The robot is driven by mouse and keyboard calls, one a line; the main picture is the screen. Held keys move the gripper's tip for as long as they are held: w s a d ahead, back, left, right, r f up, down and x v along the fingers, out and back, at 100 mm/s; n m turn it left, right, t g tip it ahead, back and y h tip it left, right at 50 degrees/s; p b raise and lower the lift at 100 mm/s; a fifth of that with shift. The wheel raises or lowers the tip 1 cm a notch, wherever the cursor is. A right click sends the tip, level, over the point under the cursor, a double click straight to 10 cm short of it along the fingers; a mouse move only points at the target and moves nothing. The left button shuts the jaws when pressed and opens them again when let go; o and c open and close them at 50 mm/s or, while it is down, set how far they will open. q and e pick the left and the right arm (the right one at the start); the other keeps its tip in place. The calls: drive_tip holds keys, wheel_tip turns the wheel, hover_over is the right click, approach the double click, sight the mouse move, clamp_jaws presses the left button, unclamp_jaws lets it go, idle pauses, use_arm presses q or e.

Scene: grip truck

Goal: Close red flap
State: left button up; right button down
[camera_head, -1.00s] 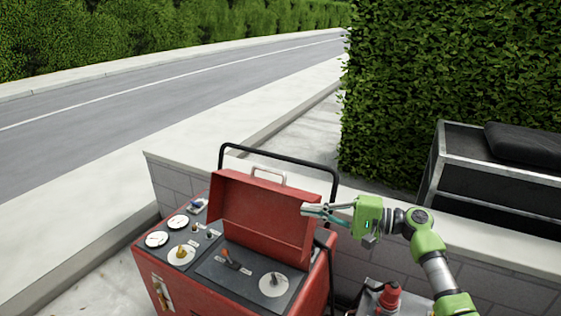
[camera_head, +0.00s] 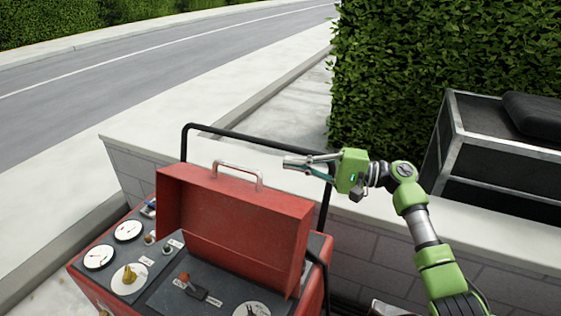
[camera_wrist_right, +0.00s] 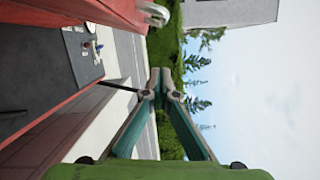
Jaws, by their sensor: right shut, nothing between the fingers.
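The red flap (camera_head: 232,225) is a boxy lid standing upright on the red machine (camera_head: 88,290), open, with a metal handle (camera_head: 238,170) on its top edge. Under it lies the dark control panel. My right gripper (camera_head: 286,163) is shut and empty. In the head view it appears just above and right of the handle; the gap in depth is hard to tell. In the right wrist view the shut fingertips (camera_wrist_right: 160,82) point past the flap (camera_wrist_right: 95,12), whose handle end (camera_wrist_right: 153,14) shows at the top. My left gripper is not in view.
A black tubular rail (camera_head: 215,131) stands behind the flap. A low block wall (camera_head: 360,250) runs behind the machine. A black case (camera_head: 500,140) stands at the right by the hedge (camera_head: 400,70). The panel carries a lever (camera_head: 192,286), dials and knobs.

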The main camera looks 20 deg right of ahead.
drive_tip(key=w+a+r+p, duration=0.1)
drive_tip(key=a+p, duration=0.3)
drive_tip(key=a, duration=0.6)
drive_tip(key=shift+w, duration=0.3)
drive_tip(key=shift+a, duration=0.1)
